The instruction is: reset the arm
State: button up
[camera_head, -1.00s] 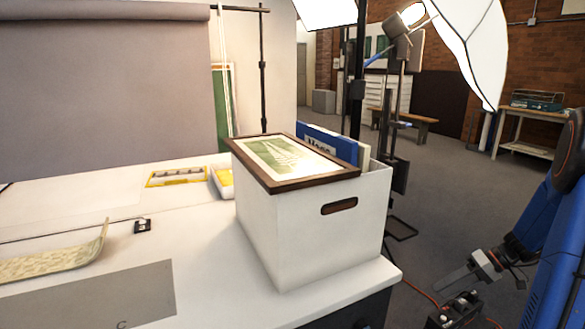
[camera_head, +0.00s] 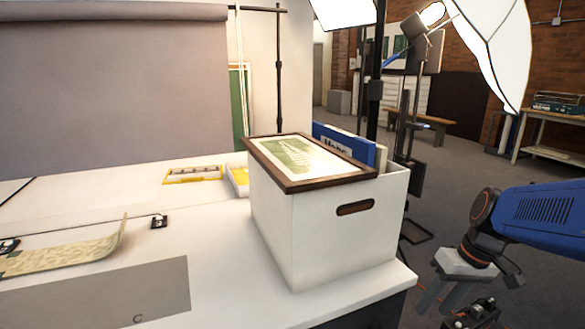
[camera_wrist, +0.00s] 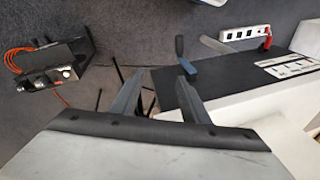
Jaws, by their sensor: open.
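My gripper (camera_head: 447,300) is at the lower right of the head view, to the right of the table and apart from it. In the wrist view its two fingers (camera_wrist: 160,75) stand apart with nothing between them. My blue arm reaches in from the right edge. The white archival box (camera_head: 345,240) stands upright on the table's right corner. A dark-framed green picture (camera_head: 305,158) lies flat across the box's open top, and blue folders (camera_head: 345,143) stand inside behind it. My gripper touches none of these.
The white table (camera_head: 225,290) carries a grey card (camera_head: 120,300), a curved patterned strip (camera_head: 75,255) and yellow-edged trays (camera_head: 195,175). Light stands (camera_head: 375,90) rise behind the box. Equipment with orange cable (camera_wrist: 45,65) lies on the floor near my gripper.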

jog(key=s+a+r+t+h, duration=0.1)
jog(key=s+a, duration=0.1)
jog(key=s, duration=0.3)
jog(key=s+a+r+m+t+h, duration=0.1)
jog(key=s+t, duration=0.1)
jog(key=s, duration=0.4)
jog(key=shift+a+r+t+h, duration=0.3)
jog(key=shift+a+r+h, duration=0.05)
jog(key=shift+h, duration=0.05)
jog(key=shift+c, duration=0.7)
